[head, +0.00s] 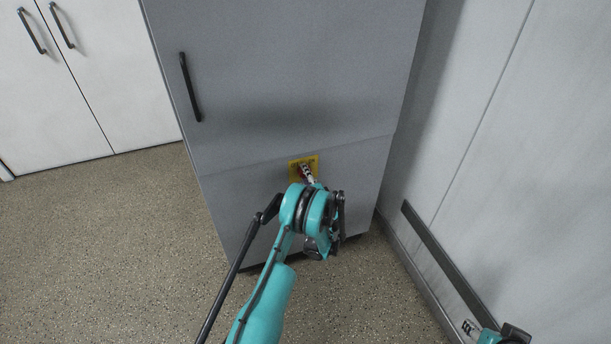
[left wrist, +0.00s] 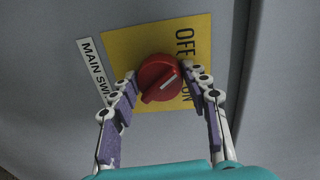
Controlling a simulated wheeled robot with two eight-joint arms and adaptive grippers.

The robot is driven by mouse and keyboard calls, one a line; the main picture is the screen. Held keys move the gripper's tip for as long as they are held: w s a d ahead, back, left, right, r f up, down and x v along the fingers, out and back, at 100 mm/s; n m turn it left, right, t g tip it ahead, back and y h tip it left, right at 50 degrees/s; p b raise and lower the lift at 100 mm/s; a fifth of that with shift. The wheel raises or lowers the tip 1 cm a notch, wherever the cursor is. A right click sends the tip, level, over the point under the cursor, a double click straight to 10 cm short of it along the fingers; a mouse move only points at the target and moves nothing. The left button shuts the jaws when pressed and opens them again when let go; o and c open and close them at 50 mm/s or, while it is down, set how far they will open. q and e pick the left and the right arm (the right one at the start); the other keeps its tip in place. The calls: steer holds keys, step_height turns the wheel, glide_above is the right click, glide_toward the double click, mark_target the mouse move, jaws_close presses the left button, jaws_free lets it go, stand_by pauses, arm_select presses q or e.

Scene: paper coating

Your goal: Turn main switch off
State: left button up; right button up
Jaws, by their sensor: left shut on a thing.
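The main switch is a red round knob (left wrist: 160,78) on a yellow plate (left wrist: 122,42) in the left wrist view. The plate reads OFF and ON along its right side, turned sideways, and the knob partly covers the lettering. The knob's white line slants up to the right. In the head view the yellow plate (head: 295,176) is on the front of the grey cabinet. My left gripper (left wrist: 164,84) has one finger on each side of the knob and is shut on it. Part of my right gripper (head: 470,328) shows at the bottom right, its fingers too small to judge.
The grey cabinet (head: 290,70) has a black handle (head: 190,88) at upper left. A label (left wrist: 92,62) reading MAIN SWI, partly hidden, is beside the plate. White cupboards (head: 85,90) stand at left, a wall (head: 510,150) at right. The speckled floor (head: 100,250) is clear at left.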

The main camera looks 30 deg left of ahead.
arm_select(q)
steer(key=shift+n, duration=0.7)
steer(key=o, duration=1.2)
steer(key=shift+c, duration=0.2)
